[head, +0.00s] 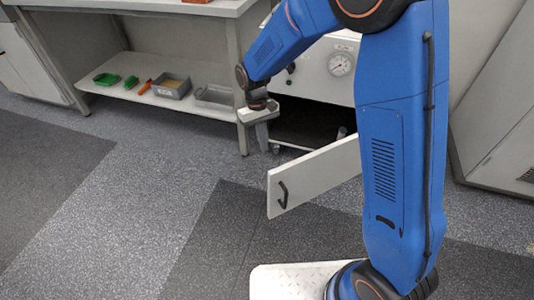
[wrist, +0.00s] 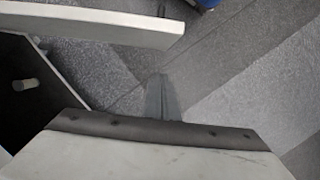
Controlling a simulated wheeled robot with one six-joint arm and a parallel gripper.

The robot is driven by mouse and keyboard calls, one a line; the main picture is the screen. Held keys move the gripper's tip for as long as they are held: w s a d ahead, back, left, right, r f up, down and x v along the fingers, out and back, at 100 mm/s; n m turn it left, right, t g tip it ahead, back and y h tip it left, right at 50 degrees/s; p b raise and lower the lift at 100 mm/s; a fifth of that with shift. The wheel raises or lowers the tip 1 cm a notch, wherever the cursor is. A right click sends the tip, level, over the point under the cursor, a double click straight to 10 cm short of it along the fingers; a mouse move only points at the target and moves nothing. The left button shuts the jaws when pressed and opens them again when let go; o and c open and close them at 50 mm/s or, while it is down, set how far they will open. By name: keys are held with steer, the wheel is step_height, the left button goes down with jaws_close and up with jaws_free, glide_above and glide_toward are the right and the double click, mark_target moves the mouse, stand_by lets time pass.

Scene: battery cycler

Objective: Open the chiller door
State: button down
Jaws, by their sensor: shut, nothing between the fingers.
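The chiller door (head: 315,178) is a white panel with a black handle (head: 282,195), standing swung out from the chiller (head: 318,78). The dark opening (head: 305,122) behind it is exposed. My gripper (head: 262,140) points down beside the opening, left of and behind the door's free end, and is shut and empty. In the wrist view the gripper's fingers (wrist: 162,98) are together over the floor, apart from the door (wrist: 90,25), whose top edge crosses the upper left. My arm hides the door's right end in the head view.
A bench on the left has a lower shelf (head: 140,92) with green trays (head: 107,79), a grey bin (head: 171,86) and an orange tool (head: 145,88). A pressure gauge (head: 341,64) is on the chiller front. A white cabinet (head: 500,140) stands at right. The floor at left is clear.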

steer(key=s+d+f, duration=0.2)
steer(key=s+f, duration=0.3)
steer(key=f, duration=0.3)
steer(key=shift+s+d+f, duration=0.3)
steer(key=shift+d, duration=0.05)
